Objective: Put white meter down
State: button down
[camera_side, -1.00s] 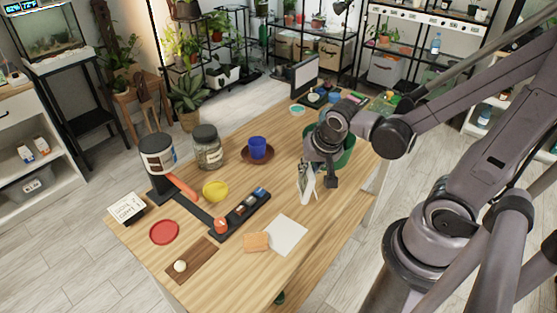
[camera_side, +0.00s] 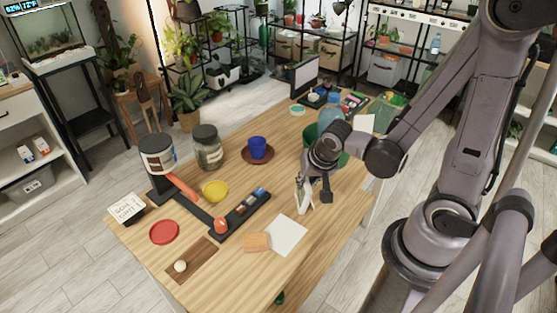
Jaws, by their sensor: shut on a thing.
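My gripper (camera_side: 313,190) is over the right part of the wooden table (camera_side: 262,205). It is shut on the white meter (camera_side: 302,196), a small pale upright piece at its left side, partly hidden by the fingers. I cannot tell whether the lower end of the meter touches the tabletop.
A white sheet (camera_side: 287,235) and an orange pad (camera_side: 256,242) lie in front of my gripper. To the left are a black tray (camera_side: 240,215) with small items and a yellow bowl (camera_side: 215,191). A blue cup (camera_side: 257,147) is behind left. A green pot (camera_side: 311,133) stands close behind.

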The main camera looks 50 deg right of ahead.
jog(key=shift+f, duration=0.1)
jog(key=c, duration=1.3)
grip_release()
jog(key=shift+s+a+r+n+t+y, duration=0.2)
jog(key=shift+a+r+n+t+y, duration=0.4)
jog(key=shift+r+n, duration=1.4)
jog(key=shift+s+a+r+n+t+y, duration=0.25)
jog(key=shift+a+r+n, duration=0.75)
jog(key=shift+r, duration=1.8)
jog(key=shift+s+a+r+n+t+y, duration=0.1)
jog(key=shift+a+r+n+t+y, duration=0.35)
jog(key=shift+r+n, duration=1.55)
jog(key=shift+a+r+m, duration=0.2)
jog(key=shift+r+m, duration=0.15)
jog(key=shift+m, duration=0.05)
